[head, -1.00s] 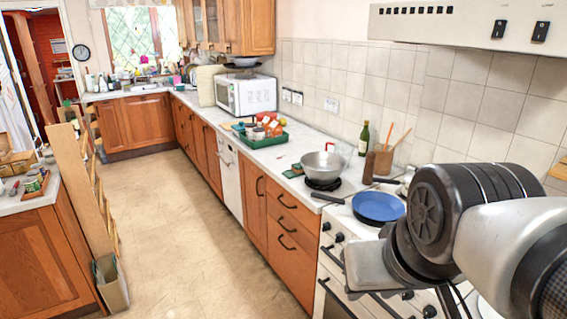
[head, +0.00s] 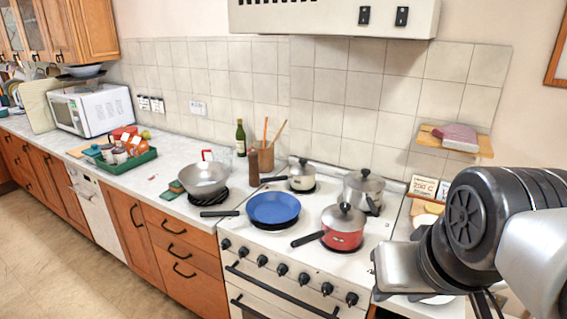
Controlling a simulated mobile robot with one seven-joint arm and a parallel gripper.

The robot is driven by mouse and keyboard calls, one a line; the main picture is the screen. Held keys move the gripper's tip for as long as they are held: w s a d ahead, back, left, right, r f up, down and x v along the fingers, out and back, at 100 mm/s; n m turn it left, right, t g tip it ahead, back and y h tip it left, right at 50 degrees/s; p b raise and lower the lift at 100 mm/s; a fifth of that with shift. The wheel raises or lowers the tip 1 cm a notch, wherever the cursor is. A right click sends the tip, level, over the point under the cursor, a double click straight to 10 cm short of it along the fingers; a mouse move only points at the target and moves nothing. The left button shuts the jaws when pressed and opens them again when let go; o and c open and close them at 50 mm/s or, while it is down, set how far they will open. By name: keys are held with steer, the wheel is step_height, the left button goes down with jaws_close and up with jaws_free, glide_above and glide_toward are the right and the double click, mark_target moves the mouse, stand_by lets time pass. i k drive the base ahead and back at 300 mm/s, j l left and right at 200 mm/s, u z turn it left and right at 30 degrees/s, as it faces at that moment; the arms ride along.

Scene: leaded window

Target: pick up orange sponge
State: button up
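Small sponge-like pieces lie on the worktop just left of the metal bowl (head: 205,177). My arm shows at the lower right, in front of the right end of the cooker and well apart from these pieces. My gripper's fingers do not show.
The cooker (head: 285,245) holds a blue pan (head: 273,209), a red pot (head: 342,235) and steel pots, with handles sticking out. A green tray (head: 128,162) of items and a microwave (head: 95,108) stand further left. A bottle (head: 240,138) stands by the wall. Floor is clear at lower left.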

mark_target(175, 186)
steer(key=i+j+z, duration=0.15)
steer(key=j+z, duration=0.65)
steer(key=j, duration=0.15)
steer(key=j+z, duration=0.4)
steer(key=j, duration=0.75)
steer(key=j+z, duration=0.15)
steer(key=j, duration=0.95)
steer(key=k+j, duration=0.1)
steer(key=j, duration=0.6)
steer(key=k+j, duration=0.1)
steer(key=j, duration=0.6)
steer(key=k+j, duration=0.1)
steer(key=j, duration=0.6)
